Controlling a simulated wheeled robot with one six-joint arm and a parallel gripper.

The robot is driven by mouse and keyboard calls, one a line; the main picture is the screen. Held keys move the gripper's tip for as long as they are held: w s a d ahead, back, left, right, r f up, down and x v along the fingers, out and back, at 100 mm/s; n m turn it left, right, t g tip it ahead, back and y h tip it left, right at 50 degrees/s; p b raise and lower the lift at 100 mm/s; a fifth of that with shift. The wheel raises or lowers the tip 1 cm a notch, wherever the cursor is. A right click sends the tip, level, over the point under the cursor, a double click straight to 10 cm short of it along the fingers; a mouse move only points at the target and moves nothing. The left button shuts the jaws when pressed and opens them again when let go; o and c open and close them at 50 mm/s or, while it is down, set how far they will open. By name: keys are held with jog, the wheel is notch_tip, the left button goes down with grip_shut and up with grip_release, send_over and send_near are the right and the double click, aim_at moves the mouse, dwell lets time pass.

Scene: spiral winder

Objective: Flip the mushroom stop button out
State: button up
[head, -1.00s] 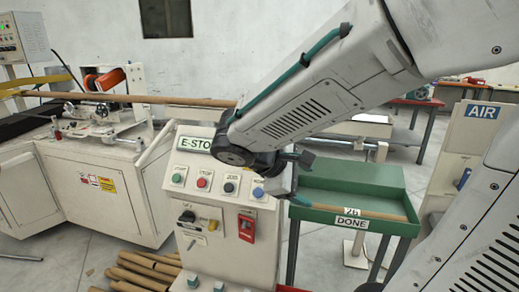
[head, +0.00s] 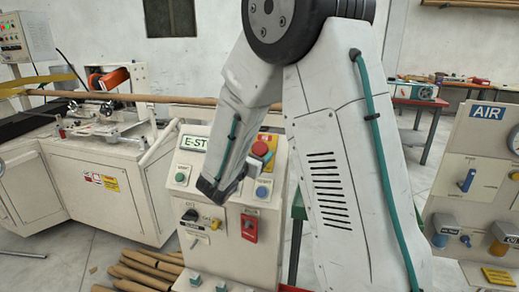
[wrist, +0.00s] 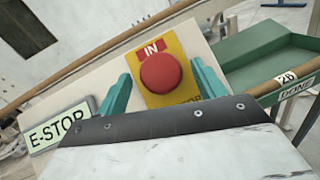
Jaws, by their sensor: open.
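The red mushroom stop button (wrist: 161,72) sits on a yellow plate (wrist: 186,50) with a red strip reading IN above it. In the head view the button (head: 260,149) is at the top right of the white control panel (head: 180,212). My gripper (wrist: 162,70) is open, and its two teal fingers appear on either side of the button in the wrist view. I cannot tell how far the fingertips are from the button or whether they touch it. The E-STOP sign (wrist: 60,127) is to the left. My wrist housing hides the lower part of the yellow plate.
Other buttons, including a blue one (head: 262,191), and a red switch (head: 249,226) sit lower on the panel. A green DONE tray (wrist: 270,58) stands to the right. A long brown tube (head: 150,98) runs behind the panel. An AIR panel (head: 487,150) is at far right.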

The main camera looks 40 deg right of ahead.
jog(key=shift+x, duration=1.3)
jog(key=c, duration=1.4)
jog(key=shift+s+a+r, duration=0.3)
jog(key=shift+a+r, duration=0.1)
jog(key=shift+r, duration=0.05)
jog(key=o, duration=1.4)
jog(key=shift+s+a, duration=0.1)
jog(key=v, duration=0.7)
jog(key=shift+s+a, duration=0.2)
jog(key=shift+a, duration=0.1)
